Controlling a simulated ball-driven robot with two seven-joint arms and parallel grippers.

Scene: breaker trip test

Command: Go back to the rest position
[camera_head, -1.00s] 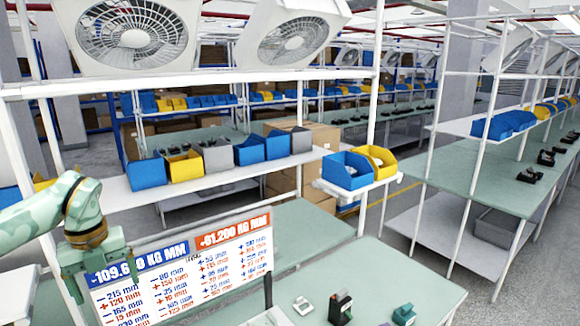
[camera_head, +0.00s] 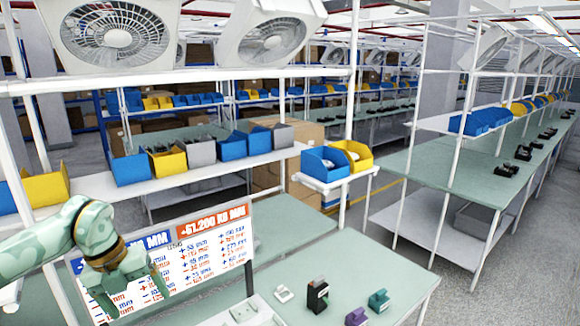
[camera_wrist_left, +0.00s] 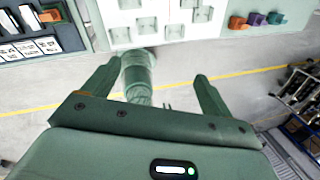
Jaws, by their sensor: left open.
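My left gripper (camera_head: 128,288) is pale green and hangs at the lower left of the head view, in front of the white number board (camera_head: 205,262). Its two fingers are spread and nothing is held. In the left wrist view, the open fingers (camera_wrist_left: 153,74) reach up toward the workbench edge, with a green cylindrical part, perhaps mine, showing between them. My right gripper does not show.
On the green workbench (camera_head: 395,265) stand a dark device (camera_head: 318,296), a purple piece (camera_head: 356,317), a teal piece (camera_head: 378,300) and a white piece (camera_head: 284,293). A shelf of blue, yellow and grey bins stands behind. Grey floor is open at the right.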

